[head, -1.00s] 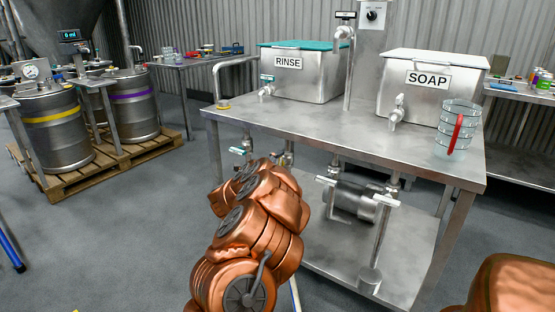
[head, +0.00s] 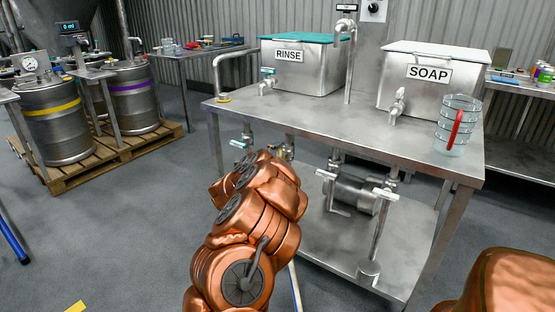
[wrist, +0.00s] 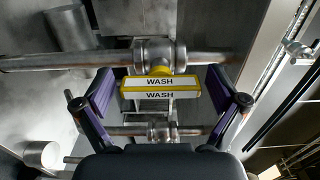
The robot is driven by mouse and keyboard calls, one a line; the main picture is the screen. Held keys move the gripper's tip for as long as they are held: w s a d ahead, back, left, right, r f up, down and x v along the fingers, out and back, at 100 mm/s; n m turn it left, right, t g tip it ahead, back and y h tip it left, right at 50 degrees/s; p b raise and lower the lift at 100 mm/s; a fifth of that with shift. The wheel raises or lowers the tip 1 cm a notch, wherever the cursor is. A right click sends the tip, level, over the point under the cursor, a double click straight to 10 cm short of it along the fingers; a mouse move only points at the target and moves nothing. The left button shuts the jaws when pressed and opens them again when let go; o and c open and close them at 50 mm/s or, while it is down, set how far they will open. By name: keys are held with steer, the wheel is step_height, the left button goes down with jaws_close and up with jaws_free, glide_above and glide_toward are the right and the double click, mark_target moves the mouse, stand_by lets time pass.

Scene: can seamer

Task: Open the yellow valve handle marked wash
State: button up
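The yellow valve handle (wrist: 160,88) marked WASH is in the middle of the wrist view, on a fitting of a horizontal metal pipe (wrist: 225,58). Two of its faces show white WASH labels. My gripper (wrist: 157,91) is open, with one purple-padded finger on each side of the handle. Gaps show between both fingers and the handle's ends.
The steel table (head: 330,119) carries the RINSE tank (head: 298,70), the SOAP tank (head: 425,88) and a clear jug with a red handle (head: 457,124). Pipes with white-handled valves (head: 386,194) hang below it. Kegs on a pallet (head: 75,172) stand at left; grey floor is clear between.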

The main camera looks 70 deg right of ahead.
stand_by(0.3)
steer(key=v, duration=1.2)
stand_by(0.5)
